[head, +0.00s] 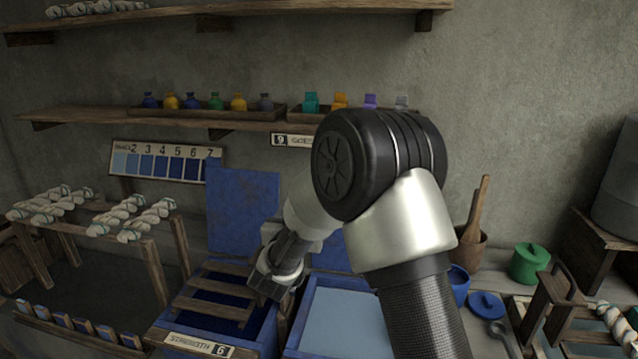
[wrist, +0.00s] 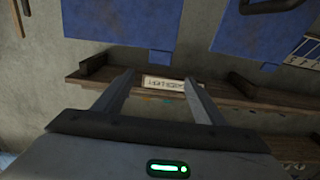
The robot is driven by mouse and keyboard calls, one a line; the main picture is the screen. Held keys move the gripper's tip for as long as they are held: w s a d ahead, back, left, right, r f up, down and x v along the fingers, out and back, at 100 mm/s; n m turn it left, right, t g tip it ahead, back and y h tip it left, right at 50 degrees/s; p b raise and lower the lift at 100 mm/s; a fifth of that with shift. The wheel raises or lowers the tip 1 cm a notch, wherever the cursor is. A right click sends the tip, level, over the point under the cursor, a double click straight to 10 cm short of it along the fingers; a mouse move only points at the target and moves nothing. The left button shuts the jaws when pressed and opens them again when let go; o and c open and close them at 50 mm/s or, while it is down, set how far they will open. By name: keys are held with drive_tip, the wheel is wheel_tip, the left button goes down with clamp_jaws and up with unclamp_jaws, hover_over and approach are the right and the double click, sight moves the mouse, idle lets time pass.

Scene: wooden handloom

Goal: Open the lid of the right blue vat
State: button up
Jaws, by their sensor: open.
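The right blue vat (head: 292,340) stands at the bottom middle of the head view, with a pale blue surface visible inside its rim. A blue panel, its lid (head: 328,257), stands upright behind it, mostly hidden by my arm. In the wrist view, which looks upside down, this lid (wrist: 120,20) appears as the left of two blue panels. My gripper (head: 265,288) is near the gap between the two vats, in front of the lids. Its fingers (wrist: 160,82) are apart with nothing between them, and they appear apart from the lid.
The left blue vat (head: 256,335) has wooden slats (head: 212,303) across it and its lid (head: 242,208) upright. A wall shelf (head: 90,115) with bottles runs above. Right lie a blue pot (head: 458,284), a small blue lid (head: 487,304) and a green pot (head: 529,264).

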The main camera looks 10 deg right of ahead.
drive_tip(key=x, duration=1.6)
drive_tip(key=shift+p, duration=0.35)
